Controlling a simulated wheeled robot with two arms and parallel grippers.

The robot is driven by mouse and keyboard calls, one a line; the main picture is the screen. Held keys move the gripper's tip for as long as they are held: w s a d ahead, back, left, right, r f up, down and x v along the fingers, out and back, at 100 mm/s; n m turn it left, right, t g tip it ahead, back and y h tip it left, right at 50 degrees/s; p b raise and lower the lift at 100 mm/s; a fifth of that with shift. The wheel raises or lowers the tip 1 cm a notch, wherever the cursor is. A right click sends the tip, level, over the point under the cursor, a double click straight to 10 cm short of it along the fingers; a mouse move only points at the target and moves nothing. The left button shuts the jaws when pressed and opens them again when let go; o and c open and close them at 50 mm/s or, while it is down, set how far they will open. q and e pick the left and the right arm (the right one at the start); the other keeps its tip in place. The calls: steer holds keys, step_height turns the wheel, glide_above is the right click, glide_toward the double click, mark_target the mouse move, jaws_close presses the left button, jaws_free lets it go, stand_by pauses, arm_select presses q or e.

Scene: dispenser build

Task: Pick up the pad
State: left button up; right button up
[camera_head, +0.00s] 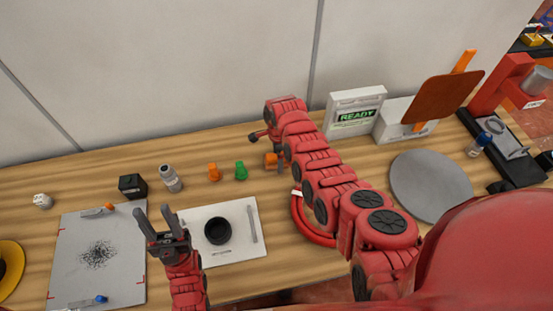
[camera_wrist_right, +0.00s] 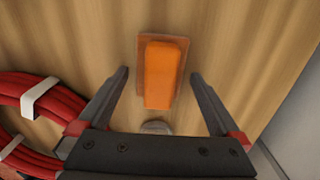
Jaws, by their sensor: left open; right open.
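The pad (camera_wrist_right: 160,72), an orange block on a flat brownish square base, lies on the wooden table in the right wrist view. In the head view the orange pad (camera_head: 271,160) shows small, partly hidden by my right gripper. My right gripper (camera_head: 267,150) is open above it; in the right wrist view its fingers (camera_wrist_right: 160,76) stand on either side of the orange block, with gaps. I cannot tell the remaining height. My left gripper (camera_head: 158,222) is open and empty, by the left edge of the white sheet with the black round cup.
Orange (camera_head: 213,172) and green (camera_head: 241,170) small pieces stand left of the pad. A red cable coil (camera_wrist_right: 35,100) lies nearby. A white READY box (camera_head: 355,112) stands behind to the right; a grey disc (camera_head: 430,186) lies at right.

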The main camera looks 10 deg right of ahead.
steer(key=c, duration=1.3)
steer(key=shift+r, duration=0.15)
steer(key=shift+r+b, duration=0.35)
steer(key=shift+r, duration=0.15)
step_height(320, 180, up, 5)
steer(key=shift+w+f+b, duration=0.1)
steer(key=shift+b, duration=1)
steer(key=shift+r+p, duration=0.6)
steer(key=shift+r, duration=1.35)
